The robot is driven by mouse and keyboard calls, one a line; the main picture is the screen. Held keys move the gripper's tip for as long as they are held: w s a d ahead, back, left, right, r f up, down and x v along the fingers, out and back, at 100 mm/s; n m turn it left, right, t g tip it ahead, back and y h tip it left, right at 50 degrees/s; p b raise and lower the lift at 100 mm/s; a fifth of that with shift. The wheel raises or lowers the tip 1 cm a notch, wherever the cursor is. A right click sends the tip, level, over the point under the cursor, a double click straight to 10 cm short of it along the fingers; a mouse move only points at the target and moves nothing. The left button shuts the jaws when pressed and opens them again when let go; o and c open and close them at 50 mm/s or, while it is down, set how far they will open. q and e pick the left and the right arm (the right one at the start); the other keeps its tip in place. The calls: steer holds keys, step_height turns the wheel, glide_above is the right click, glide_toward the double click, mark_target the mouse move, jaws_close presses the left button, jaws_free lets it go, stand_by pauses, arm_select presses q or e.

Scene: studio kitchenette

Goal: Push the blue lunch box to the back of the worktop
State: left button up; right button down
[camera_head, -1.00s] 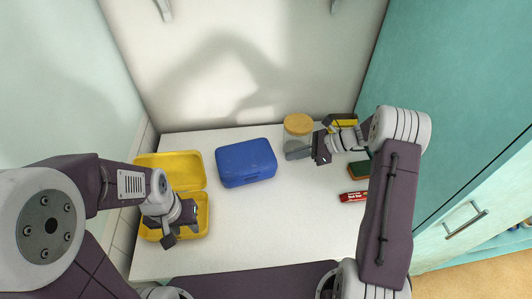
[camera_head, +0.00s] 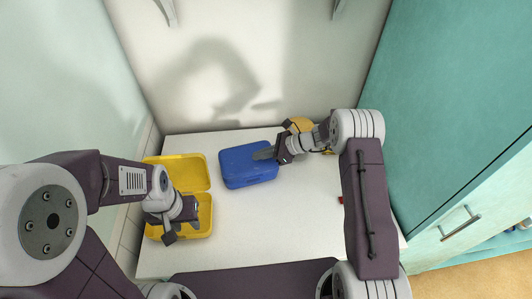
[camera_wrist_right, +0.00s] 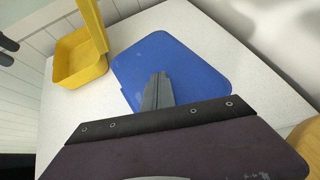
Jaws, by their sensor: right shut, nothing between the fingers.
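The blue lunch box (camera_head: 240,170) lies closed on the white worktop, a short way in front of the back wall, turned slightly. My right gripper (camera_head: 263,153) is shut and empty, reaching in from the right. Its fingertips are over the right part of the box's lid in the head view. In the right wrist view the shut fingers (camera_wrist_right: 160,90) overlap the near part of the blue lid (camera_wrist_right: 185,62). I cannot tell whether they touch it. My left gripper (camera_head: 184,222) is open, over the yellow box at the left.
The open yellow box (camera_head: 181,170) stands left of the lunch box, its lid raised. A jar with a yellow-orange lid (camera_head: 302,124) stands at the back right, partly behind my right arm. A red packet (camera_head: 341,200) shows barely. The front middle worktop (camera_head: 260,225) is clear.

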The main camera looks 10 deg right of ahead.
steer(key=shift+s+d+f, duration=0.1)
steer(key=shift+s+f, duration=0.2)
steer(key=shift+f, duration=0.05)
arm_select(q)
steer(key=shift+s+f, duration=0.15)
steer(key=shift+s, duration=0.05)
